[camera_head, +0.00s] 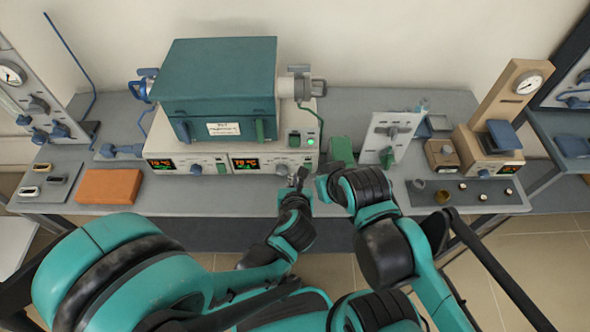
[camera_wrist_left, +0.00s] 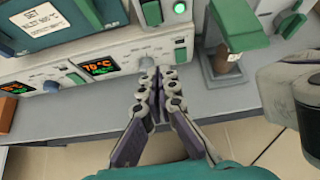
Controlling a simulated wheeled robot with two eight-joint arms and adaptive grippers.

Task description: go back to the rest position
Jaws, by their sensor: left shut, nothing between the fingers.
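My left gripper (camera_head: 300,177) is in front of the control panel of the furnace, near its right end. In the left wrist view its two fingers (camera_wrist_left: 158,85) are together with nothing between them, just below a round grey knob (camera_wrist_left: 150,62). My right gripper (camera_head: 324,186) is close beside it on the right, largely hidden by its own arm; its fingers cannot be made out. A grey part of the right arm shows at the right of the left wrist view (camera_wrist_left: 285,85).
The teal furnace (camera_head: 218,85) stands on a panel with lit displays (camera_head: 245,163). An orange block (camera_head: 109,187) lies left; a gauge stand (camera_head: 508,95) is at right. Bench (camera_head: 200,200) in front is bare.

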